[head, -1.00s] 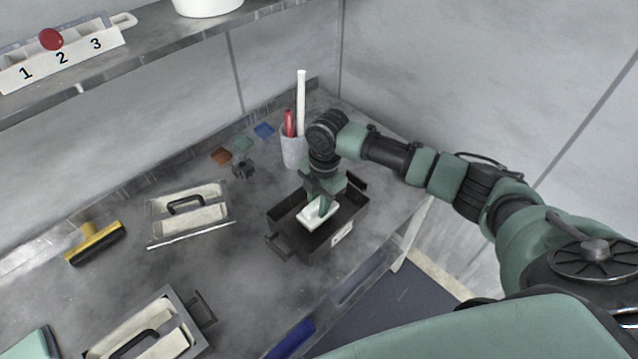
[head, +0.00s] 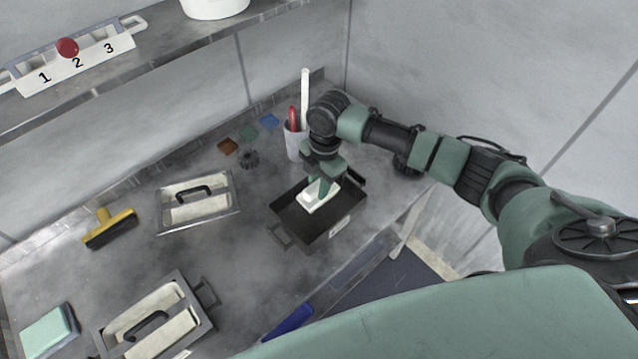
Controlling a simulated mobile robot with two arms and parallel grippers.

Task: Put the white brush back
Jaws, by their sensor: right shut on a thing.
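My right gripper (head: 320,190) points down over a black tray (head: 335,224) and is shut on a white block (head: 314,199). The block is over or in the tray's inside; I cannot tell whether it touches the bottom. I see no bristles on it. A long white handle (head: 305,98) stands upright in a grey cup (head: 293,146) behind the gripper, beside a shorter red handle (head: 292,118). The lower ends of both are hidden in the cup, so I cannot see whether either is a brush. My left gripper is not in view.
A yellow-handled black brush (head: 110,232) and a green pad (head: 48,330) lie at left. A numbered rack (head: 80,62) is on the shelf.

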